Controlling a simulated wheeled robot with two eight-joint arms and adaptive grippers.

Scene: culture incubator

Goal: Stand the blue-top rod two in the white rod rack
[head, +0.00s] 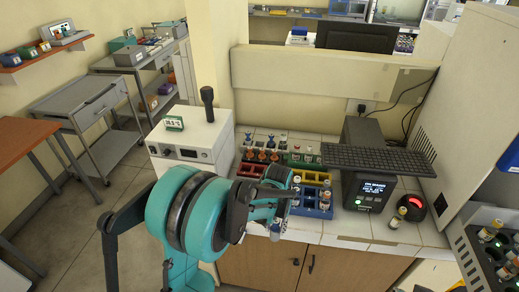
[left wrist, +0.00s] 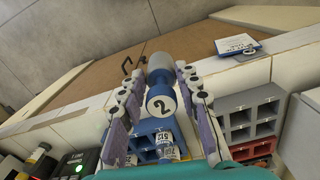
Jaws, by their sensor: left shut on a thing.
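My left gripper (left wrist: 159,74) is shut on the rod (left wrist: 160,104), which has a round blue end marked 2 and a grey body between the fingers. In the head view my left gripper (head: 272,200) is over the counter's front part, beside the blue rack; the rod cannot be made out clearly there. A pale grey-white rack (left wrist: 251,104) with square openings shows at the right in the left wrist view, apart from the rod. In the head view my arm seems to hide it. My right gripper is not in view.
The blue rack (head: 317,210) holds several vials. Red, green and yellow racks stand behind it. A black device (head: 369,190) with a lit screen and a loose vial (head: 397,217) are on the right. A white box (head: 190,145) stands at the left.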

